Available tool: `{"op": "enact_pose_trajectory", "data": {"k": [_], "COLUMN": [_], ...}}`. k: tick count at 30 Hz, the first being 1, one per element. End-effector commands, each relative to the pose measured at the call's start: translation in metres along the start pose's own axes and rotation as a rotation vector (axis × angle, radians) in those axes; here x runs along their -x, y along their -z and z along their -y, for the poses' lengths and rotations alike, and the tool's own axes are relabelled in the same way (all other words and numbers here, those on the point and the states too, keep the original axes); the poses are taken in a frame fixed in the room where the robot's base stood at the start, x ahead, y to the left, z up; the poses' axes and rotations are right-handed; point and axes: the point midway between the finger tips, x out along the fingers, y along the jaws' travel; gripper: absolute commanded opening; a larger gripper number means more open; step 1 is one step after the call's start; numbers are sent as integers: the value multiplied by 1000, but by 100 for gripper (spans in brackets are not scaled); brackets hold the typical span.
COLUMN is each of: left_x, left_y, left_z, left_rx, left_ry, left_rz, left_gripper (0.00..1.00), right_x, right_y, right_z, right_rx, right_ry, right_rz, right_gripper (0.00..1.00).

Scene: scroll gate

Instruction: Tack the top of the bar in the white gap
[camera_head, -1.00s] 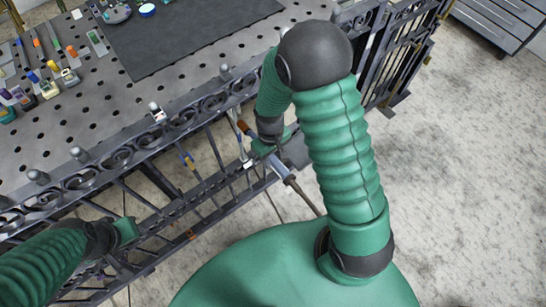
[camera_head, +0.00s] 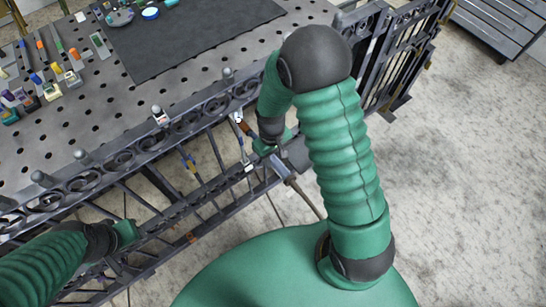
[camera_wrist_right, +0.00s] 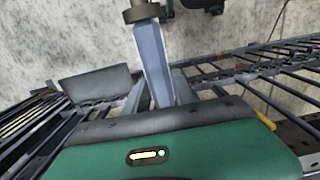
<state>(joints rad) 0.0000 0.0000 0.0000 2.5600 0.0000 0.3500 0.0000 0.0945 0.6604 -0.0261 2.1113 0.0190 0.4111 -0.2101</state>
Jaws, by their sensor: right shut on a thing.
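The dark scroll gate (camera_head: 200,195) runs slantwise along the table's front edge, with thin bars between its rails. A small white mark (camera_head: 248,167) shows on it beside my right gripper; I cannot tell exactly which gap it marks. My right gripper (camera_head: 268,146) is shut on a torch with a grey-blue handle (camera_head: 280,167), also seen in the right wrist view (camera_wrist_right: 152,60). Its copper-coloured nozzle (camera_head: 246,129) appears to point at the gate's upper scroll rail. Whether it touches is unclear. My left gripper (camera_head: 126,232) is at the gate's lower left; its fingers are not clear.
The perforated metal table (camera_head: 105,125) lies behind the gate, with a dark mat (camera_head: 190,35) and several small coloured tools at left. Pegs stand along its front edge. A grey drawer cabinet (camera_head: 505,25) stands at far right.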

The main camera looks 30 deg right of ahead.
Motion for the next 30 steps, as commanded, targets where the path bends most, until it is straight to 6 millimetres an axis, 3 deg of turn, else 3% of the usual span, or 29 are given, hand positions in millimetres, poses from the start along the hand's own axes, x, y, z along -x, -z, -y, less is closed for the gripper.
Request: {"op": "enact_pose_trajectory", "data": {"k": [11,30], "left_x": [1,11], "left_y": [0,3], "left_z": [0,0], "left_rx": [0,0], "left_ry": [0,0], "left_rz": [0,0], "left_gripper": [36,36], "right_x": [1,2], "right_y": [-2,-60], "right_z": [0,0], "right_rx": [0,0], "right_ry": [0,0], "right_rz": [0,1], "right_gripper": [0,0]}}
